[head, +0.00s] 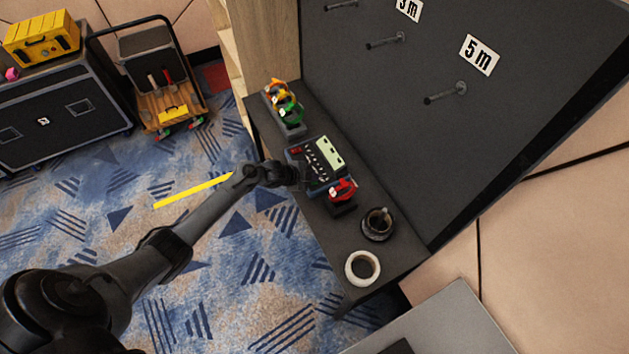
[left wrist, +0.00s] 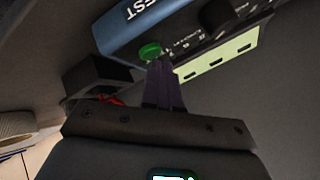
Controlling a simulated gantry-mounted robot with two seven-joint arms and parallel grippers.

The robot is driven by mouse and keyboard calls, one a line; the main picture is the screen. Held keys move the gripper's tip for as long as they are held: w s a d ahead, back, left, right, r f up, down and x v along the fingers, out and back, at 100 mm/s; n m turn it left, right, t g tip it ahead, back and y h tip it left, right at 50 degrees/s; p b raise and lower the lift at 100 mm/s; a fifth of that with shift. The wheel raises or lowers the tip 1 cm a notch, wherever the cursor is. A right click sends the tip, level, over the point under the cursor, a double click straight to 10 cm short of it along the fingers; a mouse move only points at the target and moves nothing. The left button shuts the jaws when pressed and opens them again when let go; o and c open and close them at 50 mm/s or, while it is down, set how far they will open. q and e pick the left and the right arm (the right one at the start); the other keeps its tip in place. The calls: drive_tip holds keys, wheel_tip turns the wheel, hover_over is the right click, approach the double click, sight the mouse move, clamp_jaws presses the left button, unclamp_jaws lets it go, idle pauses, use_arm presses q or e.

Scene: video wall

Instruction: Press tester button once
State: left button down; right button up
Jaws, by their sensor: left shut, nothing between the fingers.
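The tester (head: 320,165) sits on the dark shelf below the video wall, a blue-edged box with a pale green panel and dark knobs. It also shows in the left wrist view (left wrist: 130,32), upside down, with the lettering "EST" partly cut off. A green button (left wrist: 150,50) sits on its face in the left wrist view. My left gripper (head: 303,176) is at the tester's near side, shut and empty. In the left wrist view its closed fingertips (left wrist: 159,66) are right beside the button; I cannot tell whether they touch it. My right gripper is not in view.
A red item on a black stand (head: 342,193), a black roll (head: 377,225) and a white roll (head: 362,267) are along the shelf (head: 335,240). Orange and green items (head: 283,103) stand at its far end. Pegs (head: 445,94) stick out from the dark wall panel.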

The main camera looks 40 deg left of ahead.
sight(312, 183)
use_arm(q)
drive_tip(key=shift+f, duration=0.3)
idle(0.5)
drive_tip(key=shift+r+p, duration=0.65)
drive_tip(key=shift+r, duration=0.1)
wheel_tip(312, 183, up, 5)
drive_tip(key=p, duration=0.4)
drive_tip(key=shift+r+p, duration=0.1)
drive_tip(key=shift+p, duration=0.3)
idle(0.6)
